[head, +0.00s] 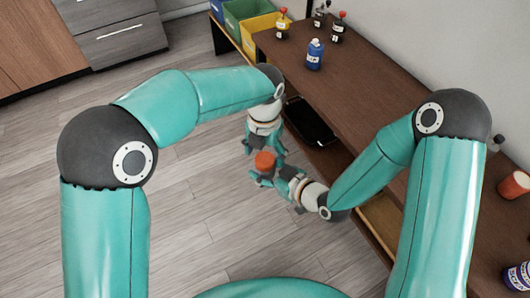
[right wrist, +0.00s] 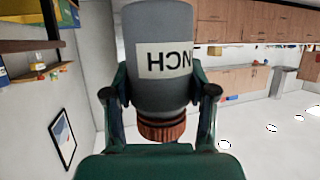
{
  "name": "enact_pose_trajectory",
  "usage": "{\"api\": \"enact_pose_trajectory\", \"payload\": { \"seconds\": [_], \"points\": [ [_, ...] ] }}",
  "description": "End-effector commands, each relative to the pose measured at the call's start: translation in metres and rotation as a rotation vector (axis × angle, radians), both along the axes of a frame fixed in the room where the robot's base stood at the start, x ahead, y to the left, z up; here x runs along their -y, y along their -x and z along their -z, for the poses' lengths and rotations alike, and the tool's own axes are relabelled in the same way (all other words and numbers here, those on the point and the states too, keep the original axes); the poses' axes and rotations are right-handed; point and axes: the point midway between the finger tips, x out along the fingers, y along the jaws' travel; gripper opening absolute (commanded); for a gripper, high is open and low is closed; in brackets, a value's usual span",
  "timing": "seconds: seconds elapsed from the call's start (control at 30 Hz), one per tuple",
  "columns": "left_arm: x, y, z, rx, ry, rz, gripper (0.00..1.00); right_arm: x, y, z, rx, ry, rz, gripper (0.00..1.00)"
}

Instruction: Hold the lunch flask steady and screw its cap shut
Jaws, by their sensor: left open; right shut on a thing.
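The lunch flask is a grey cylinder with a white label in the right wrist view (right wrist: 160,88), where it appears upside down. Its orange-brown cap (right wrist: 161,130) sits in line on the flask's mouth; I cannot tell how tightly. In the head view the cap (head: 264,161) shows as an orange top. My right gripper (head: 272,178) is shut around the flask's body, with one finger on each side in the right wrist view (right wrist: 162,92). My left gripper (head: 265,146) is open, close to the cap on its far side. The flask's body is mostly hidden in the head view.
A brown counter (head: 355,95) runs along the right. A blue bottle (head: 315,54) and several small bottles stand at its far end. A dark tray (head: 310,122) lies on the lower shelf. An orange cup (head: 513,184) lies at right. The floor below the grippers is clear.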

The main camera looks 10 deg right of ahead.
Motion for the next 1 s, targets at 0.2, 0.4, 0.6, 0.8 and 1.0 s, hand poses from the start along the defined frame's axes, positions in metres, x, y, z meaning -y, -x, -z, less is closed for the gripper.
{"api": "enact_pose_trajectory", "payload": {
  "seconds": [0.2, 0.4, 0.6, 0.8, 1.0],
  "points": [
    [0.001, 0.0, -0.029, 0.003, 0.002, 0.001, 0.77, 0.0, 0.0, -0.001, 0.002, -0.001, 0.0, 0.0],
    [0.0, 0.0, -0.039, 0.001, 0.001, 0.001, 0.77, 0.0, -0.001, -0.001, 0.002, -0.001, 0.0, 0.0],
    [0.0, 0.0, -0.039, 0.0, 0.001, 0.001, 0.75, 0.0, -0.001, -0.001, 0.002, -0.001, 0.0, 0.0],
    [0.0, 0.0, -0.039, -0.001, 0.001, -0.048, 0.72, 0.0, 0.0, -0.001, 0.002, -0.001, 0.0, 0.0],
    [0.0, 0.001, -0.038, -0.002, -0.001, -0.289, 0.72, 0.0, 0.0, -0.001, 0.002, -0.001, 0.0, 0.0]
  ]
}}
